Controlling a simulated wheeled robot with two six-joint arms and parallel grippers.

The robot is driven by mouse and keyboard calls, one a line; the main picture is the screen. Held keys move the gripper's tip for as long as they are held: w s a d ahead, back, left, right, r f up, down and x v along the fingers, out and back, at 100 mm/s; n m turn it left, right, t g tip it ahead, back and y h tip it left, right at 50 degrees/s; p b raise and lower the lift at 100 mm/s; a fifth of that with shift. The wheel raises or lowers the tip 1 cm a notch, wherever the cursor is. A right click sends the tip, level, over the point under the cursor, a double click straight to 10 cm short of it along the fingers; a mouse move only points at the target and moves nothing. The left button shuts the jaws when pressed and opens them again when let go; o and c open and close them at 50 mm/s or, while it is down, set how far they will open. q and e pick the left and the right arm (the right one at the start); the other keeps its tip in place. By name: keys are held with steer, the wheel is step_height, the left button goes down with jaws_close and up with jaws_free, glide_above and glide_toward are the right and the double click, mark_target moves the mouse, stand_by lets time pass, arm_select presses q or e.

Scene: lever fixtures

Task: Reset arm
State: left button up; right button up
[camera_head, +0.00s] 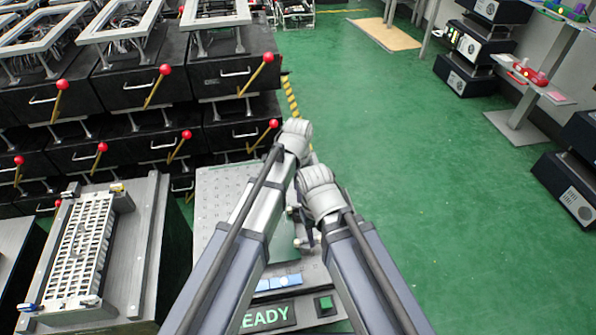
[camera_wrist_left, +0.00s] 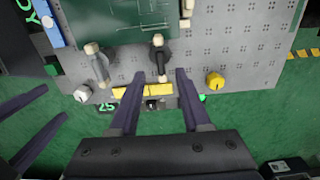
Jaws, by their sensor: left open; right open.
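My left gripper (camera_wrist_left: 161,74) shows in the left wrist view with its two dark fingers spread and nothing held between them. It is over the edge of a perforated grey panel (camera_wrist_left: 245,40), near a yellow block (camera_wrist_left: 145,91) and a dark lever with a tan tip (camera_wrist_left: 159,62). I cannot tell whether it touches them. My right gripper (camera_wrist_left: 60,101) shows at the left edge of the same view, its two dark fingers apart and empty. In the head view both arms reach forward side by side, and the wrists hide the fingertips.
Black fixtures with red-knobbed levers (camera_head: 165,69) fill the left. A grey machine with a white grid rack (camera_head: 80,250) stands lower left. Below the arms are a READY sign (camera_head: 265,318) and a green button (camera_head: 325,304). Green floor (camera_head: 420,170) is clear to the right.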

arm_select(q)
steer(key=s+a+n, duration=0.5)
steer(key=a+n, duration=0.3)
steer(key=a, duration=0.1)
steer(key=s+a+n, duration=0.6)
steer(key=a+n, duration=0.2)
steer(key=s+d+r+m+p, duration=0.1)
steer(key=d+r+p, duration=0.2)
steer(key=r+p, duration=0.5)
steer(key=s+d+r+m+p, duration=0.1)
steer(key=d+r+p, duration=0.3)
steer(key=r+p, duration=0.4)
steer(key=s+d+r+m+y+p, duration=0.1)
steer(key=s+d+r+p, duration=0.2)
steer(key=r+p, duration=0.6)
steer(key=shift+d+m, duration=0.4)
